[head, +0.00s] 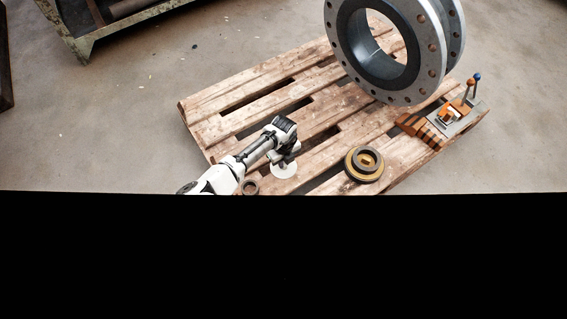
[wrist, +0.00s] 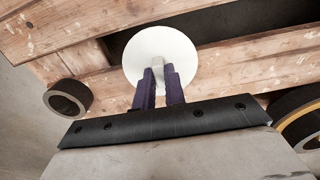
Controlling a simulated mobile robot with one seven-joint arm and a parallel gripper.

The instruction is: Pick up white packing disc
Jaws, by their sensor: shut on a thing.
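The white packing disc (head: 284,172) is a thin round plate at the wooden pallet's near side in the head view. In the wrist view the disc (wrist: 183,47) lies behind my fingertips, face toward the camera, with a small pale raised part at its middle. My gripper (wrist: 159,74) has its two dark fingers shut on that middle part. In the head view my gripper (head: 285,158) is directly over the disc and hides part of it. I cannot tell whether the disc touches the pallet.
The wooden pallet (head: 225,131) has open gaps between planks. A small dark ring (wrist: 68,98) lies left of the disc. A yellow-dark stepped ring (head: 364,164) sits to the right. A large flanged pipe (head: 433,47) and an orange-grey tool (head: 455,121) stand farther right.

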